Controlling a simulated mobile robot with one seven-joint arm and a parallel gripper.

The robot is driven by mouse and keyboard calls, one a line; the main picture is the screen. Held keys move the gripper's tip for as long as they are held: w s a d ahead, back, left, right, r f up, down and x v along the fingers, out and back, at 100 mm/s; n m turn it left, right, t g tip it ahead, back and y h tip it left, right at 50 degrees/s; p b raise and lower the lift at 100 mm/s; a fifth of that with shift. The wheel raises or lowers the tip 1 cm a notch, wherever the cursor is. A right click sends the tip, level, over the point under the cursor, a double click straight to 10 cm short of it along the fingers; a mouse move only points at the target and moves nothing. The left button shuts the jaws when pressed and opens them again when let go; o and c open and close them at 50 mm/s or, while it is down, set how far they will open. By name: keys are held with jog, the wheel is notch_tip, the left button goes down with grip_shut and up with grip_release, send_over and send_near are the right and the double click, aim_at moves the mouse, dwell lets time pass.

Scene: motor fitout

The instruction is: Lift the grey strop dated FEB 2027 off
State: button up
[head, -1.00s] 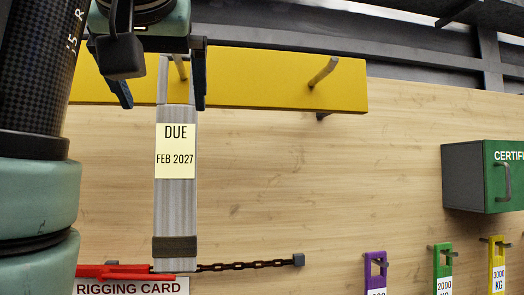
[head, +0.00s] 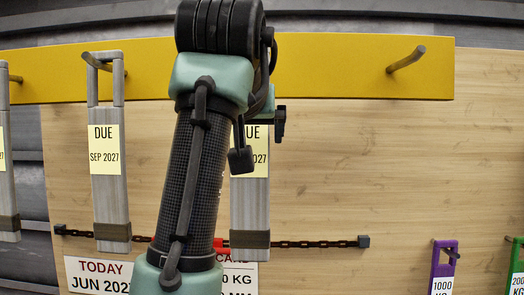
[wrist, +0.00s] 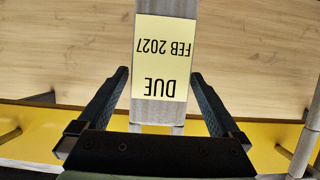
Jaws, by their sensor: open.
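The grey strop dated FEB 2027 (head: 250,208) hangs in front of the wooden board in the head view. My arm hides its top and much of its label. In the wrist view the strop (wrist: 158,116) appears upside down, with its yellow label reading DUE FEB 2027. My gripper (wrist: 159,78) is open, with one finger on each side of the strop and a visible gap on both sides. In the head view only part of my gripper (head: 262,122) shows, near the strop's upper part. The strop's peg is hidden there.
A grey strop dated SEP 2027 (head: 110,190) hangs to the left on the yellow rail (head: 335,70). Another strop (head: 8,190) is cut by the left edge. A bare peg (head: 406,60) sticks out at right. A chain (head: 310,244) crosses low. A TODAY card (head: 100,272) sits below.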

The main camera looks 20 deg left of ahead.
jog(key=shift+w+f, duration=0.1)
grip_shut()
dwell(0.5)
